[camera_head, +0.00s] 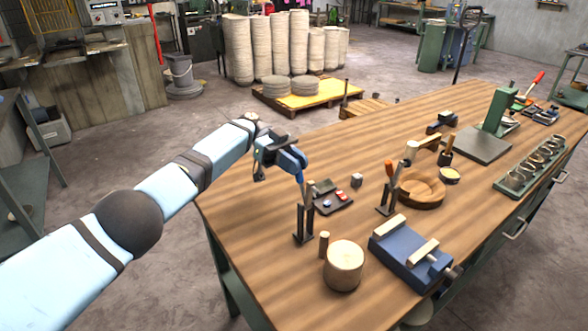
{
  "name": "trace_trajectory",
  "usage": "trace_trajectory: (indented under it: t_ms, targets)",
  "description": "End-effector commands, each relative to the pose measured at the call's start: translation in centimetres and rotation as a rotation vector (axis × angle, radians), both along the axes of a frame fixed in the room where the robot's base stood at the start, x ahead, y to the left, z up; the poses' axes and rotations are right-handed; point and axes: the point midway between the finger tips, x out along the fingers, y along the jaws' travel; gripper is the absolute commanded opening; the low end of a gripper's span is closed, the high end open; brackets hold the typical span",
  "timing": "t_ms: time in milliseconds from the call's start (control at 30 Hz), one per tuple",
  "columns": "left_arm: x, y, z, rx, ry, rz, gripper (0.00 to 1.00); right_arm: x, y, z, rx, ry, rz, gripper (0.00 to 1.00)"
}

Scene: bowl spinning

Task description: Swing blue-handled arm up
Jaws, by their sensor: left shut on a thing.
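The blue-handled arm (301,184) stands roughly upright on a dark metal bracket (304,222) near the table's left edge. My left gripper (297,164) comes in from the left and is shut on the blue handle at the top of this arm. The jaws hide most of the handle. My right gripper is not in view.
A black tray with red and blue buttons (331,200) lies right beside the bracket. A wood block (344,266), a blue vise (409,256), an orange-handled arm (389,172) and a wooden bowl (421,192) stand nearby. The table's far left part is clear.

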Motion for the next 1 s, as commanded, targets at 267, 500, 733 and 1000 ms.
trace_trajectory:
  t_ms: [267,500,733,1000]
  targets:
    - [0.1,0.1,0.0,-0.007,0.011,0.002,0.0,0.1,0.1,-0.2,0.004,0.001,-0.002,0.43]
    - [0.1,0.1,0.0,-0.006,0.012,0.002,0.3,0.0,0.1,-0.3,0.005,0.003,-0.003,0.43]
    - [0.1,0.0,-0.1,-0.006,0.011,0.001,0.46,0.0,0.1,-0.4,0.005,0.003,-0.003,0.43]
    - [0.1,0.0,1.1,-0.008,0.009,0.001,0.46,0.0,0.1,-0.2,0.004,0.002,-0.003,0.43]
